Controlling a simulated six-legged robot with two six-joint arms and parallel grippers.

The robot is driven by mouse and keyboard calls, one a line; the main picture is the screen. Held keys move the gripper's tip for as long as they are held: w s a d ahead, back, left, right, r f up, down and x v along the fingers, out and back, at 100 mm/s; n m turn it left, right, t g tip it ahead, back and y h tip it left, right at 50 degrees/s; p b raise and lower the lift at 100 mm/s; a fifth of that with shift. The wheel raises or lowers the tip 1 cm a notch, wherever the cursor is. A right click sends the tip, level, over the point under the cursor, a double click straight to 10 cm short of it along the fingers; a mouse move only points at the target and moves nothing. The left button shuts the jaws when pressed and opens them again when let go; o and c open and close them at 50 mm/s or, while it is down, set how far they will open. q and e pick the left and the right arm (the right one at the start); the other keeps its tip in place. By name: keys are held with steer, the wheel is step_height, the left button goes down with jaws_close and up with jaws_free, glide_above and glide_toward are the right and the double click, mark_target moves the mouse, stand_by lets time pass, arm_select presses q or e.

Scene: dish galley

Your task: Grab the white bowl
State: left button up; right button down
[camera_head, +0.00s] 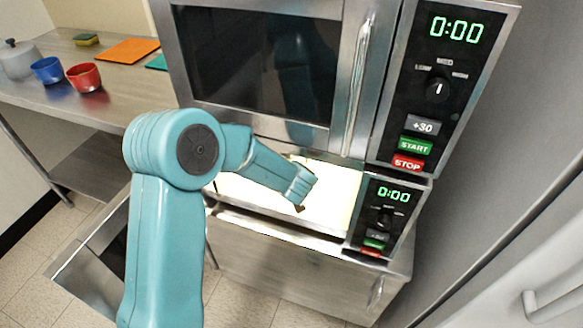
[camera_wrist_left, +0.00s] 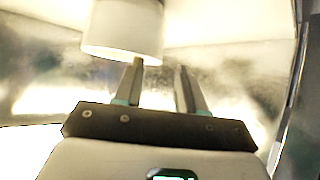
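A white, round-sided vessel (camera_wrist_left: 122,30), which looks like the white bowl, shows at the top left of the left wrist view, cut off by the picture edge. My left gripper (camera_wrist_left: 158,68) is open, with its two fingers apart and nothing visible between them. The left fingertip overlaps the vessel's lower edge in the picture; I cannot tell whether they touch. In the head view my left arm reaches into the brightly lit lower microwave (camera_head: 335,205). Its fingers and the white vessel cannot be made out there. My right gripper is in neither view.
The upper microwave (camera_head: 260,60) is shut, just above my arm. An open door panel (camera_head: 85,265) stands at the lower left. A counter (camera_head: 60,105) at the left holds a blue bowl (camera_head: 47,71), red bowl (camera_head: 85,77), grey pot (camera_head: 18,62) and orange mat (camera_head: 128,50).

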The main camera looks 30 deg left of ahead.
arm_select(q)
steer(key=shift+w+a+f, duration=0.5)
steer(key=shift+w+f, duration=0.35)
steer(key=shift+f, duration=0.05)
steer(key=shift+s+d+r, duration=0.1)
steer(key=shift+s+r, duration=0.35)
steer(key=shift+w+f, duration=0.3)
jaws_close()
steer(key=shift+s+r, duration=0.1)
steer(key=shift+s, duration=0.1)
steer(key=shift+w, duration=0.1)
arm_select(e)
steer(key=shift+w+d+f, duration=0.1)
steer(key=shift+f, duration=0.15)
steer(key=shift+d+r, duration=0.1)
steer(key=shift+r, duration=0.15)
arm_select(q)
steer(key=shift+r+p, duration=0.35)
steer(key=shift+p, duration=0.2)
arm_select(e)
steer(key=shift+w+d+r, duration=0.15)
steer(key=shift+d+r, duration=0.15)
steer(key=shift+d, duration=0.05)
